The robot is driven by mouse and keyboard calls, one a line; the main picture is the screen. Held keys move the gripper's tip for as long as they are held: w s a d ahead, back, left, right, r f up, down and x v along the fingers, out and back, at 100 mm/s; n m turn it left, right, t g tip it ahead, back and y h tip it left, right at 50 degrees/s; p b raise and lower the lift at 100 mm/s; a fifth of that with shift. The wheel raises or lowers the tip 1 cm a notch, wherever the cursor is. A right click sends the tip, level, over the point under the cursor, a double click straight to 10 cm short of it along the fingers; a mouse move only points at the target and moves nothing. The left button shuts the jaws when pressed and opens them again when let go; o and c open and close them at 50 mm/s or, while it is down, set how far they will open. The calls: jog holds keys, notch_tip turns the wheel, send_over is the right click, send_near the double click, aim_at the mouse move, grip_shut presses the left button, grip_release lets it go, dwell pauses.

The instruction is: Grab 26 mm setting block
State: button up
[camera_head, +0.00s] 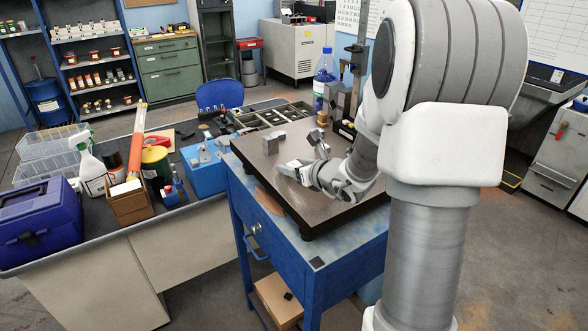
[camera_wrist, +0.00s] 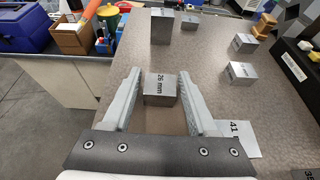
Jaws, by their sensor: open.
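The 26 mm setting block (camera_wrist: 160,88) is a small grey metal cube with a "26 mm" label, standing on the speckled surface plate (camera_wrist: 125,52). In the wrist view it sits between the two fingers of my gripper (camera_wrist: 161,88), near their tips. The gripper is open, with a gap visible on each side of the block.
Other grey blocks stand beyond in the wrist view: a tall one (camera_wrist: 161,26), a small one (camera_wrist: 190,21) and two to the right (camera_wrist: 239,73), (camera_wrist: 244,42). A block marked 41 (camera_wrist: 242,138) lies by the right finger. The plate's left edge is close.

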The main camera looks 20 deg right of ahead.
grip_shut()
dwell(0.3)
